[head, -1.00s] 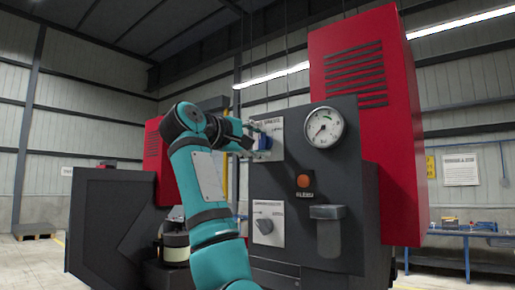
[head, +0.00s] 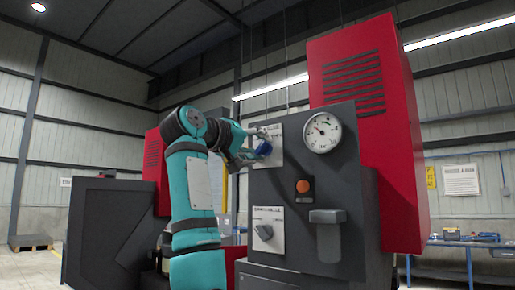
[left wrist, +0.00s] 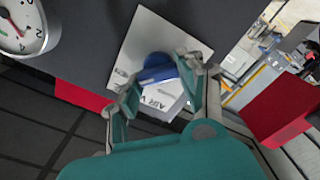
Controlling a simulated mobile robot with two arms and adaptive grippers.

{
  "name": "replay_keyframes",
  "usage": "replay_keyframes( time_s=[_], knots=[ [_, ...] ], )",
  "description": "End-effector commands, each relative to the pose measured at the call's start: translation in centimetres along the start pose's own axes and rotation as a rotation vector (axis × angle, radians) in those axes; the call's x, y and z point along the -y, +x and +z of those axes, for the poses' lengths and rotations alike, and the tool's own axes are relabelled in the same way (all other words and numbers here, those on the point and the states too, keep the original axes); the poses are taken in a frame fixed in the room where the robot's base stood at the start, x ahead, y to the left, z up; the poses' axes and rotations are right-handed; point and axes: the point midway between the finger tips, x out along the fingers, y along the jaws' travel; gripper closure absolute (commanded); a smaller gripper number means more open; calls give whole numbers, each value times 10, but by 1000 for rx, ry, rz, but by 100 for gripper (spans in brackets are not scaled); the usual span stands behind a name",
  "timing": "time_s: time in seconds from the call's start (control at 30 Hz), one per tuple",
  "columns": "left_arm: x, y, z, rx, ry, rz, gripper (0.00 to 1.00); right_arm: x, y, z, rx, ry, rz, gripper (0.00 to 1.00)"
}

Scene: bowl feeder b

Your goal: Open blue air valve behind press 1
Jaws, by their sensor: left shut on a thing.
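The blue air valve handle (head: 265,148) sits on a white plate (head: 275,133) high on the dark grey panel of the press. It looks tilted in the head view. My left gripper (head: 257,150) has its fingers around the handle and is shut on it. In the left wrist view, the blue handle (left wrist: 157,73) lies between the fingertips of my left gripper (left wrist: 155,85), with the plate (left wrist: 170,35) behind it. The fingers hide part of the handle and of the plate's lettering. My right gripper is in neither view.
A round gauge (head: 322,133) is right of the valve. A red cabinet (head: 370,130) rises behind. A blue workbench (head: 465,245) stands far right.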

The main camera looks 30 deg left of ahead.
Motion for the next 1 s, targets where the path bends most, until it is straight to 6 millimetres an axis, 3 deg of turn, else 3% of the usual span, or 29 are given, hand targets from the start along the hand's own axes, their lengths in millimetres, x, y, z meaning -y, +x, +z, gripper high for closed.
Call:
replay_keyframes(
  time_s=[0.57,0.6,0.7,0.77,1.0],
  knots=[
    [3,2,3,10,29,-7,94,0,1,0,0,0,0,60],
    [2,2,3,10,29,-7,56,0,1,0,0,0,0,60],
    [2,2,3,8,29,-5,43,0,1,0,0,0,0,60],
    [2,1,2,7,28,-4,37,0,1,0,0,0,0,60],
    [1,0,1,4,28,-2,37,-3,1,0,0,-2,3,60]
  ],
)
